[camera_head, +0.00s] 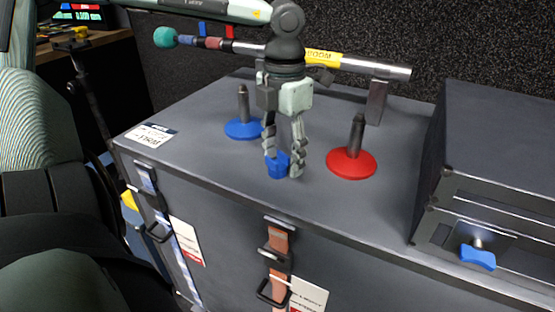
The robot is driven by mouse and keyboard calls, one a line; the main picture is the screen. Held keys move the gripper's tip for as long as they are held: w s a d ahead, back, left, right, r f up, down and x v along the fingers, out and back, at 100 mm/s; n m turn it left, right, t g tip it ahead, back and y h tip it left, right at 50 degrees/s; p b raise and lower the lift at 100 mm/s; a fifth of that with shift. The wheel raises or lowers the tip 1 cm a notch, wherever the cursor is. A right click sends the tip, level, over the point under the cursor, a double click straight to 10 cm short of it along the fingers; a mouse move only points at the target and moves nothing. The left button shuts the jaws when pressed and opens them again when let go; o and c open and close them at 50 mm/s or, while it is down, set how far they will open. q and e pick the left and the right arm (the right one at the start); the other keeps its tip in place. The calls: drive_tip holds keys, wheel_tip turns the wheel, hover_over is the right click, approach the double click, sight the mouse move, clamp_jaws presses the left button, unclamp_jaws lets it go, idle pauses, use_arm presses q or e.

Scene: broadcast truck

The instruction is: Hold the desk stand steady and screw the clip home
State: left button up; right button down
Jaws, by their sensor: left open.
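A desk stand with a round blue base and dark upright post (244,127) stands on the case top. A second desk stand with a red base (352,162) stands to its right. A small blue piece (278,169), possibly the clip, is low on the case top between the two stands. My left gripper (283,168) points straight down over this piece, with its open fingers on either side of it. The fingers partly hide the piece, and I cannot tell whether they touch it. My right gripper is out of view.
A boom pole (370,66) with a teal tip lies raised behind the stands. A dark box (500,150) fills the right end of the case (210,165). A blue-winged part (478,258) sits at the box's front. A labelled card (150,134) lies at the left corner.

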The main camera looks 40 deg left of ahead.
use_arm(q)
drive_tip(key=shift+c, duration=0.5)
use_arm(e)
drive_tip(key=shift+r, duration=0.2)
use_arm(q)
drive_tip(key=shift+c, duration=1.3)
drive_tip(key=c, duration=0.7)
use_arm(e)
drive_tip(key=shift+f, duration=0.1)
use_arm(q)
drive_tip(key=shift+r, duration=0.55)
wheel_tip(320, 180, up, 3)
drive_tip(key=shift+r, duration=0.1)
drive_tip(key=s+d+r, duration=0.1)
drive_tip(key=s+r, duration=0.1)
drive_tip(key=s, duration=0.1)
drive_tip(key=s+d+r, duration=0.1)
drive_tip(key=s+r, duration=0.1)
drive_tip(key=s, duration=0.2)
drive_tip(key=s+d+r, duration=0.1)
drive_tip(key=s+r, duration=0.1)
drive_tip(key=s, duration=0.2)
drive_tip(key=shift+s+d+r+b, duration=0.1)
drive_tip(key=shift+s+r+b, duration=0.05)
drive_tip(key=shift+r+b, duration=0.2)
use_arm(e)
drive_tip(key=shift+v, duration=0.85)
